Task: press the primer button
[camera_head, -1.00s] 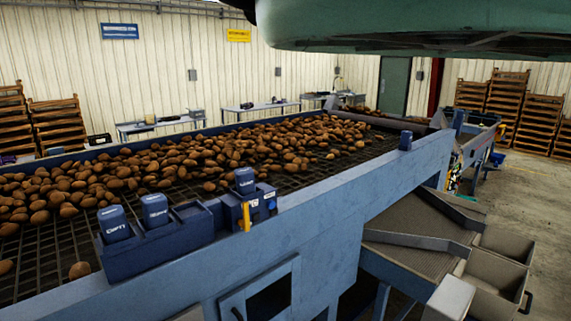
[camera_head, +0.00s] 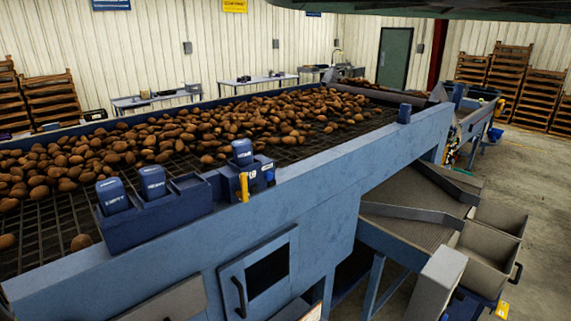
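I cannot make out a primer button for certain. On the near rim of the blue potato grader (camera_head: 320,175) sits a small dark blue unit (camera_head: 262,172) with a yellow upright piece (camera_head: 244,188) on its front and small details on its right side, too small to read. A blue capped block (camera_head: 242,152) stands on top of it. To its left is a dark blue holder (camera_head: 150,225) with two labelled blue blocks, one left (camera_head: 112,195) and one right (camera_head: 153,182). My gripper is not in view.
Potatoes (camera_head: 180,140) cover much of the grader's mesh. A cabinet door with a dark handle (camera_head: 238,298) is below the unit. Metal bins (camera_head: 488,255) stand at right. Wooden crates (camera_head: 540,98) and tables line the back wall. Open floor lies at right.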

